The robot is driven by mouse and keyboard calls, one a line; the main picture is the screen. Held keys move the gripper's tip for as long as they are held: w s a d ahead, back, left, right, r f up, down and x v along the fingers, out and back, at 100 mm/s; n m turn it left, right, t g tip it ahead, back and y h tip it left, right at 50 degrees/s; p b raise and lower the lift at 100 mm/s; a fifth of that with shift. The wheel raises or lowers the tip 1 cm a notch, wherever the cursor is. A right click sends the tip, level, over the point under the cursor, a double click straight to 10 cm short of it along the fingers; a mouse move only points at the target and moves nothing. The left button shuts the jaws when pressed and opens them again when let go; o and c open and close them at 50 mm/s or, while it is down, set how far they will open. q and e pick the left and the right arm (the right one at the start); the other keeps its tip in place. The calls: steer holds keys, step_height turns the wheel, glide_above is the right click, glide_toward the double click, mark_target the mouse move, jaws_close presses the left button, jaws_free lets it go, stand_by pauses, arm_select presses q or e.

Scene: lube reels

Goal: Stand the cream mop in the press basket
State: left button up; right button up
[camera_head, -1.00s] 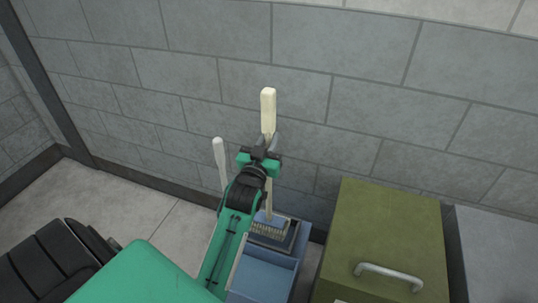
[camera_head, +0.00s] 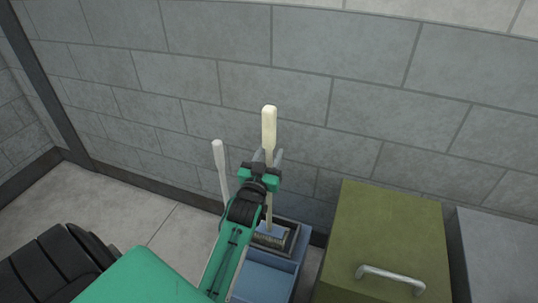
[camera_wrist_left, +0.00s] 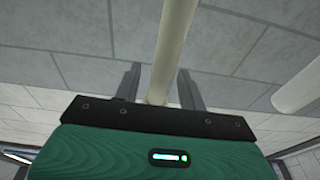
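The cream mop stands nearly upright, its cream handle (camera_head: 269,130) rising in front of the wall. Its lower end is down at the dark-rimmed press basket (camera_head: 296,240) at the back of the blue bucket (camera_head: 262,283). My left gripper (camera_head: 268,156) is around the handle below its thick grip. In the left wrist view the handle (camera_wrist_left: 171,50) runs between the two fingers (camera_wrist_left: 160,85), which look parted with a gap beside it. How deep the mop head sits is hard to tell. My right gripper is not in view.
A pale grey handle (camera_head: 220,170) stands just left of the mop; it also shows in the left wrist view (camera_wrist_left: 300,88). An olive box (camera_head: 390,230) with a metal handle stands right of the bucket, with a grey box (camera_head: 500,255) beyond. The block wall is close behind.

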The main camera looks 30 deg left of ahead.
arm_select(q)
steer(key=shift+r, duration=0.1)
steer(key=shift+s+d, duration=0.1)
steer(key=shift+s, duration=0.25)
steer(key=v, duration=1.1)
steer(key=s+d+f+m+g+h, duration=0.3)
steer(key=s+d+f+g+h, duration=0.35)
steer(key=f, duration=0.45)
steer(key=s+d+f+m+g, duration=0.1)
steer(key=s+d+f+g, duration=0.1)
steer(key=s, duration=0.4)
steer(key=s+d+f+m+g, duration=0.1)
steer(key=s+d+f+g, duration=0.2)
steer(key=s+g, duration=0.4)
steer(key=shift+d+f, duration=0.15)
steer(key=shift+d, duration=0.25)
steer(key=shift+y, duration=0.25)
